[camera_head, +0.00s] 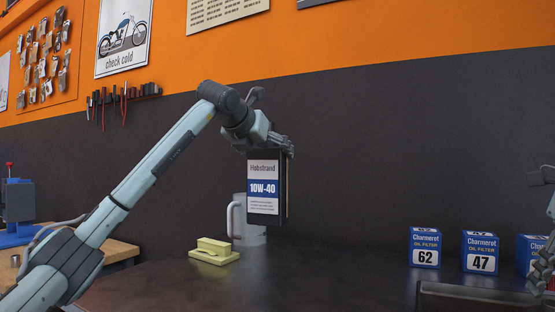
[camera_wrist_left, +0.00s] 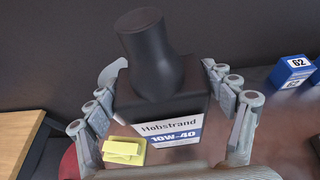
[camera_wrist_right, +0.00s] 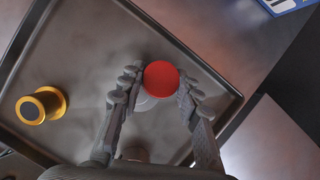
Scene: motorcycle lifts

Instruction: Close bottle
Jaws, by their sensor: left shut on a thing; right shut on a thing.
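A black oil bottle (camera_head: 267,187) with a white and blue "Hobstrand 10W-40" label hangs upright in the head view, above the dark bench. My left gripper (camera_head: 283,146) is shut on its upper part. In the left wrist view the bottle (camera_wrist_left: 165,103) is between both fingers, its thick black neck toward the camera; I cannot tell whether the neck is open. My right gripper (camera_wrist_right: 158,88) is shut on a round red cap (camera_wrist_right: 161,78) with a pale part below it, over a dark tray. In the head view my right arm shows only partly at the right edge.
The dark tray (camera_wrist_right: 62,55) holds a gold spool-like piece (camera_wrist_right: 40,106). A pale jug (camera_head: 240,222) stands behind the bottle, with a yellow block (camera_head: 214,251) left of it. Blue oil filter boxes (camera_head: 425,247) stand at the right. The bench between is clear.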

